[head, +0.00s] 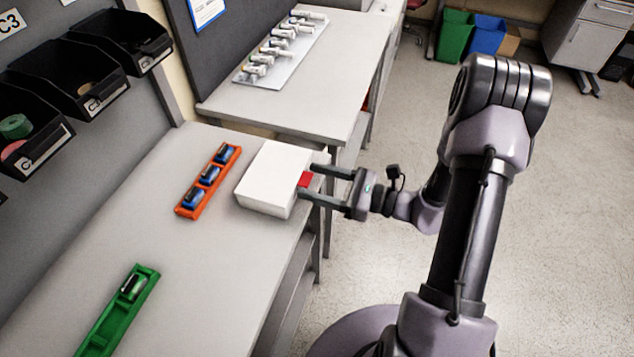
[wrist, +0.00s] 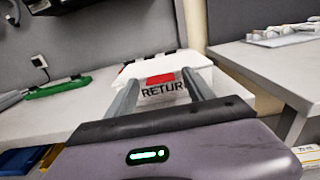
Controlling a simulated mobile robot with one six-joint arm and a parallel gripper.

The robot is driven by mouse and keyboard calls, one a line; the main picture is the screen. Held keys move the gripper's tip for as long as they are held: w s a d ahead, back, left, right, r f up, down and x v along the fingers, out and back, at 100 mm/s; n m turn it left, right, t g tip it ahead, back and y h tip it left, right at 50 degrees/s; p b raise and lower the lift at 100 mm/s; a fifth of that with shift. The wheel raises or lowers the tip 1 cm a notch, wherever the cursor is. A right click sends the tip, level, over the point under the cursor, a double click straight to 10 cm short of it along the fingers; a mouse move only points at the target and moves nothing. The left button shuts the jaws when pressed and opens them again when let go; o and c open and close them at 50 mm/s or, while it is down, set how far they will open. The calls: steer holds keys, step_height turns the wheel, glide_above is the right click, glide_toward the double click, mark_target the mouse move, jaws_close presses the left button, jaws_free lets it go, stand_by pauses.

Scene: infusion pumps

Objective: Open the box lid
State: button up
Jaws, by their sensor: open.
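A white box (head: 272,180) with its lid down stands near the right edge of the near worktable. A red tab (head: 304,180) shows on its right side. In the wrist view the white box (wrist: 190,60) faces me, with the red tab (wrist: 160,79) above black lettering that reads "RETUR", the rest hidden by a finger. My gripper (head: 312,184) is open and level with that side, its two fingers on either side of the red tab. I cannot tell whether the fingertips touch the box. Nothing is held between the fingers.
An orange tray (head: 181,211) with several dark blue parts lies left of the box. A green tray (head: 112,325) holding a dark part lies nearer on the table. Black bins (head: 75,80) hang on the left wall. Another table (head: 335,85) stands behind.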

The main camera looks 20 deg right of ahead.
jaws_close()
stand_by(0.3)
